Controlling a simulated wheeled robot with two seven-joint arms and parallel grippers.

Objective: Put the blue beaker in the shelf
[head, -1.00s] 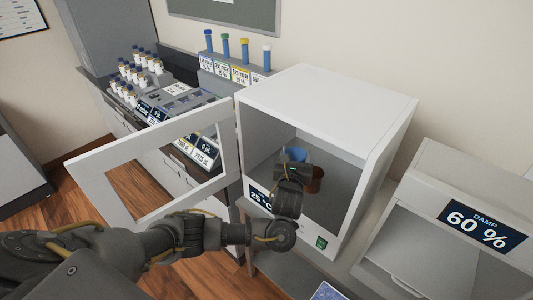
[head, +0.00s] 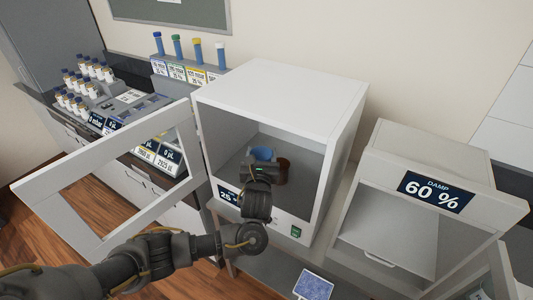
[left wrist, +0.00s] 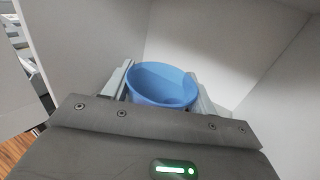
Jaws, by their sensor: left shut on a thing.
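The blue beaker (head: 263,154) is inside the open white cabinet (head: 285,88), the one with a "25" label. My left gripper (head: 260,164) reaches in through the cabinet's front opening and is shut on the beaker. In the left wrist view the beaker (left wrist: 162,84) stands between the two fingers, its open rim facing up. The gripper body hides its lower part, so I cannot tell whether it touches the cabinet floor. A brown beaker (head: 283,170) stands just right of it in the cabinet. My right gripper is not in view.
The cabinet's framed door (head: 105,225) stands swung open to the left. A second cabinet (head: 425,190) marked "DAMP 60 %" is to the right. Several small bottles (head: 85,88) and coloured-cap tubes (head: 178,48) stand on the back-left counter. A blue speckled panel (head: 313,286) lies low in front.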

